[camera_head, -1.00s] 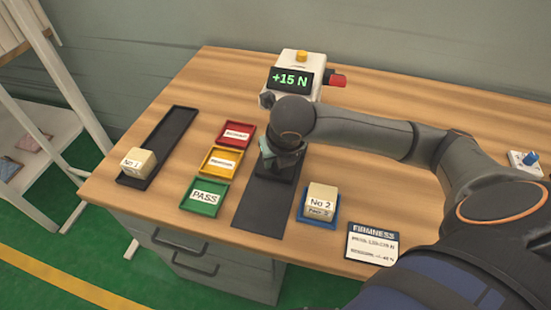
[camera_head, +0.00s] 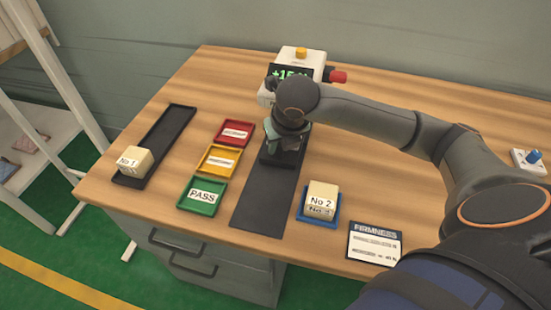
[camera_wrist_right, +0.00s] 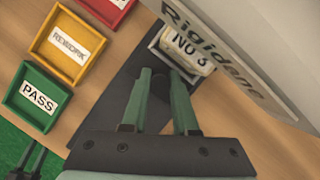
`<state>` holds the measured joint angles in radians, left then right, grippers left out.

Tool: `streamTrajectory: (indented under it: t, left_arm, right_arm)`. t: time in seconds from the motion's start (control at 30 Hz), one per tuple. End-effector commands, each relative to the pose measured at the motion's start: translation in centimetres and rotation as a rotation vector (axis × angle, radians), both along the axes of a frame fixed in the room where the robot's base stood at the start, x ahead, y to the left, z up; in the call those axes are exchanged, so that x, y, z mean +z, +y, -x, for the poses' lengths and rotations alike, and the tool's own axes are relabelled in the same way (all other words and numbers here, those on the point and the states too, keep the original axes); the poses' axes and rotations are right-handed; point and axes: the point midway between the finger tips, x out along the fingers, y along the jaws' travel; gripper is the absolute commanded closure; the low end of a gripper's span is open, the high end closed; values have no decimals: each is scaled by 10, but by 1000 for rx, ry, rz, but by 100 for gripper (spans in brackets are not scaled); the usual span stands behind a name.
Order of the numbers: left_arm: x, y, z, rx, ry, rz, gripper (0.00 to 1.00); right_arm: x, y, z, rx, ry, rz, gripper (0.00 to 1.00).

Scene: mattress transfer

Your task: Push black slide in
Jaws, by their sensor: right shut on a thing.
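The black slide (camera_head: 271,158) stands at the far end of a long dark track (camera_head: 266,205), just in front of the white tester (camera_head: 301,60). My right gripper (camera_head: 287,133) is over it. In the right wrist view the fingers (camera_wrist_right: 161,76) stand apart, shut on the slide; the gripped part is hard to make out. A cream block marked No 3 (camera_wrist_right: 188,50) sits just beyond the fingertips, beside the tester's wall. My left gripper is not in view.
Red (camera_head: 234,143), yellow (camera_head: 219,173) and green PASS (camera_head: 202,211) trays lie left of the track. Block No 1 (camera_head: 133,158) sits in a long black tray. Block No 2 (camera_head: 321,195) sits on a blue tray at right. The near track is clear.

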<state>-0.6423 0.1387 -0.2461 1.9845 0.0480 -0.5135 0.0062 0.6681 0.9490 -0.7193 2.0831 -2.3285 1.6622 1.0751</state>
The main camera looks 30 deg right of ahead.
Motion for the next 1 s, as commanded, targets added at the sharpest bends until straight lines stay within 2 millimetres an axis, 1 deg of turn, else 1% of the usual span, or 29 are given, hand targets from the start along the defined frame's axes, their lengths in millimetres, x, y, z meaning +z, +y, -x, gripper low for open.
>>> streamTrajectory:
  t: [0.03,0.1,0.2,0.33,0.37,0.43,0.47,0.67,0.77,0.87,0.97,1.0]
  left_arm:
    - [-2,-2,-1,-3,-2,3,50]
    - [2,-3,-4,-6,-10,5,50]
    - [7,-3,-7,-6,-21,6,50]
    - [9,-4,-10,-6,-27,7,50]
    - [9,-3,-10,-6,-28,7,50]
    - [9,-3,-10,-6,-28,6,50]
    - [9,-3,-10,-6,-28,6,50]
    - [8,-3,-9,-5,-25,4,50]
    - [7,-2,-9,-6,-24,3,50]
    - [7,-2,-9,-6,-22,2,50]
    - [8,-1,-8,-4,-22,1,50]
    - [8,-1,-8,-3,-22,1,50]
  right_arm:
    - [-1,-4,-4,-2,-6,1,100]
    - [1,-6,-6,0,-5,-1,100]
    - [2,-7,-6,-1,-6,0,100]
    - [2,-8,-6,-4,-8,2,100]
    - [2,-8,-7,-4,-9,2,70]
    - [2,-8,-7,-4,-9,2,63]
    - [2,-8,-6,-4,-8,2,60]
    - [1,-6,-5,-1,-4,0,60]
    - [4,-5,-4,1,-3,-1,60]
    - [14,-5,-1,0,-6,-1,60]
    - [31,-3,6,1,-8,0,60]
    - [39,-2,8,1,-9,0,60]
